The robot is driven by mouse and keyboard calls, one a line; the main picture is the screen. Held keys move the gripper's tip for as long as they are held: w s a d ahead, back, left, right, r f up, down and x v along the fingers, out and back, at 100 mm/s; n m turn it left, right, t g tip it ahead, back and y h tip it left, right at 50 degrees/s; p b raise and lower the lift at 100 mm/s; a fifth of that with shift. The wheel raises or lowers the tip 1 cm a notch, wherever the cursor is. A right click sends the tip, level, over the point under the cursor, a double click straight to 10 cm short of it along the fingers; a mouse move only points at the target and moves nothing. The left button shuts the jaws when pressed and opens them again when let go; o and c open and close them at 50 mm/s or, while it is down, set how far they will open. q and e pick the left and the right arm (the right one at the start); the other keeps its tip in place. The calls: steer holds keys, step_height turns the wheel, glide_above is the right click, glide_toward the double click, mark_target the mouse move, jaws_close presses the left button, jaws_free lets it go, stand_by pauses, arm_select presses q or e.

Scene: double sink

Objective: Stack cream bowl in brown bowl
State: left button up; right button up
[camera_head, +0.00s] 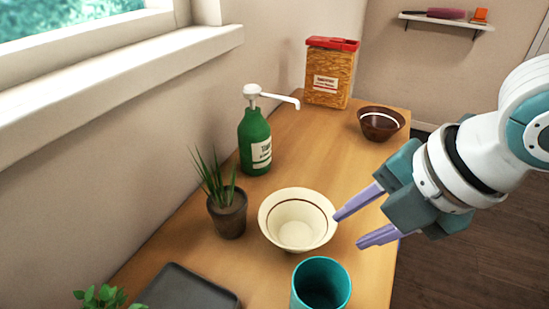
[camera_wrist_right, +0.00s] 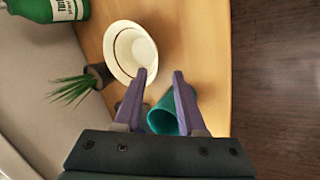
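The cream bowl (camera_head: 297,222) stands upright and empty near the middle of the wooden counter, with a brown line inside its rim. It also shows in the right wrist view (camera_wrist_right: 131,50), ahead of my fingertips. The brown bowl (camera_head: 381,123) sits upright at the far right of the counter, with a pale band inside; it is not in the right wrist view. My right gripper (camera_head: 350,228) is open and empty, just right of the cream bowl, its fingers pointing at the bowl's right side. Its fingers also show in the right wrist view (camera_wrist_right: 159,74). My left gripper is not in view.
A teal cup (camera_head: 321,284) stands in front of the cream bowl. A potted plant (camera_head: 228,212) and a green pump bottle (camera_head: 255,140) stand to its left. A dark tray (camera_head: 188,291) lies at front left. A red-lidded container (camera_head: 330,73) stands at the back. Counter between the bowls is clear.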

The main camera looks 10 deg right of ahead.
mark_target(327, 237)
steer(key=x, duration=0.2)
steer(key=a+x, duration=0.1)
steer(key=x, duration=0.2)
steer(key=shift+w+f+b, duration=0.1)
steer(key=shift+w+b, duration=0.1)
steer(key=shift+b, duration=0.15)
steer(key=shift+c, duration=0.2)
jaws_close()
stand_by(1.0)
